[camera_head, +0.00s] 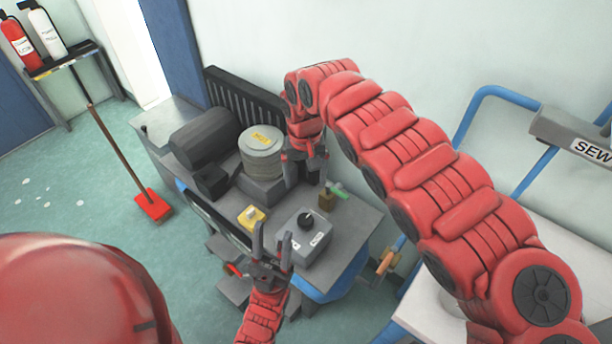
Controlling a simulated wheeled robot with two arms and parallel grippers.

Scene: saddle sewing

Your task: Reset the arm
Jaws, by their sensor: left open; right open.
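My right arm reaches in from the right and bends down at the back. Its gripper (306,172) points down with its fingers apart, beside a grey cylinder with a yellow label (262,152). No object shows between those fingers. My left gripper (271,238) is lower in the picture, with its fingers apart and pointing up the picture. It is in front of a grey box with a black knob (317,243) and a yellow block (248,221). I see nothing held in it; whether it touches the box I cannot tell.
The grey workbench (352,232) also carries a dark motor-like unit (203,140) and a small brown block (327,201). A blue-framed stand with a SEW sign (592,150) is at right.

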